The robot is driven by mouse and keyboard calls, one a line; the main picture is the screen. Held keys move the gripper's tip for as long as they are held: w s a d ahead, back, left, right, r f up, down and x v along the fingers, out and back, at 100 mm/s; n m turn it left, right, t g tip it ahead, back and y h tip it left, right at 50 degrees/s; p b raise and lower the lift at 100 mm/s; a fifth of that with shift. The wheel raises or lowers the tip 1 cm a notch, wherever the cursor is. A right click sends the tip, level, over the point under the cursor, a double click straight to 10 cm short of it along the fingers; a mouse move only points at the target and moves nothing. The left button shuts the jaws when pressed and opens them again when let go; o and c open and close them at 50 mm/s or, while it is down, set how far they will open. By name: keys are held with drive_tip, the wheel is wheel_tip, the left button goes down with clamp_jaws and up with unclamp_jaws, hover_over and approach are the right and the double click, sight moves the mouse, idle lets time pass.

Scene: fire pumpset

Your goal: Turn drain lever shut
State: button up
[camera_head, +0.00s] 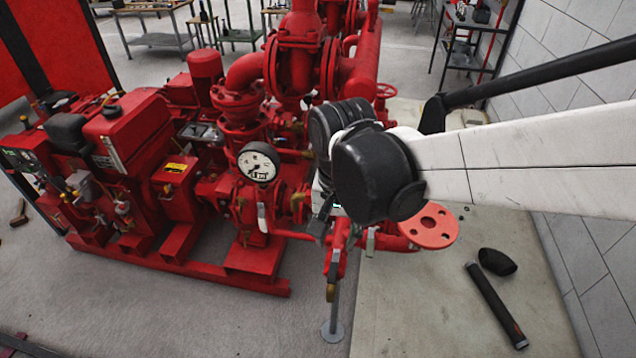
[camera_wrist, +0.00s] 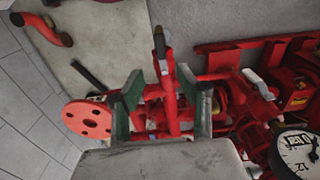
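A red drain pipe (camera_head: 338,250) with a brass-coloured end (camera_head: 331,291) sticks out at the front of the pumpset, below my wrist. In the wrist view the same red pipe (camera_wrist: 172,98) runs between the two green fingers of my gripper (camera_wrist: 161,80). The fingers are apart, one on each side of the pipe, with gaps visible. A small grey lever (camera_wrist: 164,66) shows on the pipe near the fingertips; I cannot tell for sure that it is the drain lever. Another grey lever (camera_head: 370,241) hangs just right of the pipe. My wrist hides part of the piping.
A pressure gauge (camera_head: 259,162) and a pale lever (camera_head: 262,218) are left of my gripper. A red flange (camera_head: 430,227) is to the right. A black rod (camera_head: 495,305) and a black elbow (camera_head: 497,262) lie on the pale slab. A tiled wall (camera_head: 600,200) bounds the right.

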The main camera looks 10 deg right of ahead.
sight(333, 271)
wheel_tip(333, 271, down, 11)
drive_tip(key=shift+r+b, duration=0.1)
drive_tip(key=shift+b, duration=0.95)
clamp_jaws()
